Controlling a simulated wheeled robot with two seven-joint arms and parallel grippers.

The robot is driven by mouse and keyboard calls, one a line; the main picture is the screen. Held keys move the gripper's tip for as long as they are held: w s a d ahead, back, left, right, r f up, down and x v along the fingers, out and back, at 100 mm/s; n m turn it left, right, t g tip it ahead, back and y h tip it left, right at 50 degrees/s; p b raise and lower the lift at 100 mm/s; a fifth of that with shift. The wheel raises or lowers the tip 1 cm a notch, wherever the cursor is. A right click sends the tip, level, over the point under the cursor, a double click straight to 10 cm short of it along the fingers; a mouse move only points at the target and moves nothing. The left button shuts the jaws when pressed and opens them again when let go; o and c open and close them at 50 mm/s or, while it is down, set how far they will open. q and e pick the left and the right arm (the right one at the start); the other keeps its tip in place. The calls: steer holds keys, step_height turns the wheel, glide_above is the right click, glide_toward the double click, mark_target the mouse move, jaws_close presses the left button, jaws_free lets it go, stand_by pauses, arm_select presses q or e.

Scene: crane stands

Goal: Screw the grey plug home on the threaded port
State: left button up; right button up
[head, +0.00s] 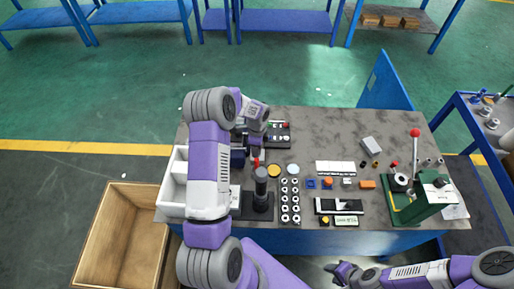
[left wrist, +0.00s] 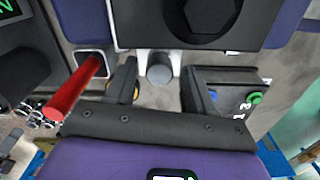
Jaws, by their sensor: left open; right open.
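In the left wrist view a grey round plug (left wrist: 160,68) sits between the two fingers of my open left gripper (left wrist: 158,88), with a visible gap on each side. A pale bracket-like part lies behind it, under a black block with a hexagonal recess (left wrist: 208,18). The threaded port cannot be made out, so I cannot tell how the plug sits on it. In the head view my left arm covers this spot at the back left of the table. My right gripper (head: 340,273) is open and empty, off the table's front edge.
A black panel with coloured knobs (left wrist: 235,98) stands close to the right finger. A red handle (left wrist: 76,86) rises left of the fingers.

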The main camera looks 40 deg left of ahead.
arm_select(q)
steer(key=n+b, duration=0.1)
steer(key=n, duration=0.9)
steer(key=shift+n+b, duration=0.3)
steer(key=shift+b, duration=0.1)
steer(key=shift+n, duration=1)
steer(key=shift+d, duration=0.1)
jaws_close()
steer(key=m, duration=0.2)
steer(key=shift+m, duration=1.6)
